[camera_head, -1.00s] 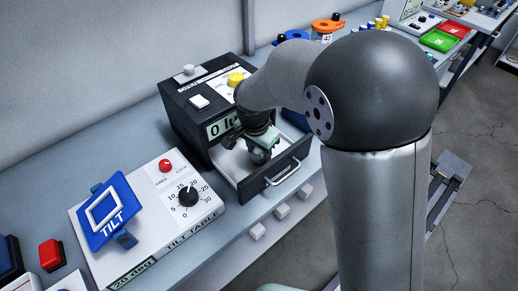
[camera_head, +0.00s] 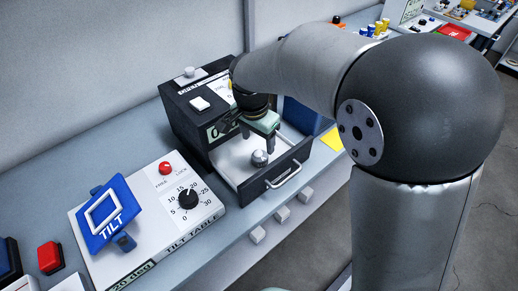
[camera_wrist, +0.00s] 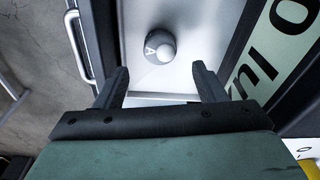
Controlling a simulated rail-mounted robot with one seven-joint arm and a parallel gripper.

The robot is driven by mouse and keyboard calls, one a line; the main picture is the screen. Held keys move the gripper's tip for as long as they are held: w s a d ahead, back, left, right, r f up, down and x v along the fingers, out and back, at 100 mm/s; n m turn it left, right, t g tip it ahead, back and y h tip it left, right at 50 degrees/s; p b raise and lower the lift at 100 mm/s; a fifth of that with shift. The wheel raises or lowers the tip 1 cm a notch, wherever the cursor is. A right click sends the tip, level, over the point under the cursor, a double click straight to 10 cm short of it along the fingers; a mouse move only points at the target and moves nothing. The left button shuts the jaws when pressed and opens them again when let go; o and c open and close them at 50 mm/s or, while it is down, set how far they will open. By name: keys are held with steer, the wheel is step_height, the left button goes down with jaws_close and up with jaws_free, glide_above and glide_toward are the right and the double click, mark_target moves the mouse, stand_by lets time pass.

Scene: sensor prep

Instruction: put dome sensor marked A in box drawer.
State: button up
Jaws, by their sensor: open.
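The dome sensor marked A (camera_wrist: 159,46) is a grey cylinder with a pale dome, with the letter A on its side in the wrist view. It stands in the open box drawer (camera_wrist: 138,14), on the pale drawer floor. In the head view the sensor (camera_head: 260,158) sits near the front of the drawer (camera_head: 230,171). My gripper (camera_wrist: 162,75) is open and empty, its two fingers apart from the sensor in the wrist view. In the head view my gripper (camera_head: 257,139) is over the drawer, behind the sensor.
The black box (camera_head: 190,119) stands behind the drawer. A tilt table with a blue plate (camera_head: 110,212) and black knob is to the left. A drawer handle (camera_head: 283,174) faces front. A yellow patch (camera_head: 332,139) and blue object (camera_head: 300,114) lie right.

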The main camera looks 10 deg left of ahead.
step_height(320, 180, up, 6)
steer(key=f, duration=0.1)
steer(key=s+d+n, duration=0.1)
steer(key=s+d, duration=0.2)
steer(key=d, duration=0.5)
steer(key=s+d+n, duration=0.1)
steer(key=s+d, duration=0.1)
steer(key=d, duration=0.5)
steer(key=s+d+f+n, duration=0.1)
steer(key=s+d+f, duration=0.1)
steer(key=s+d, duration=0.4)
steer(key=s+d+f+n, duration=0.2)
steer(key=s+d, duration=0.4)
steer(key=shift+s+f+g+y, duration=0.35)
steer(key=shift+s+g+y, duration=0.05)
steer(key=shift+c, duration=0.3)
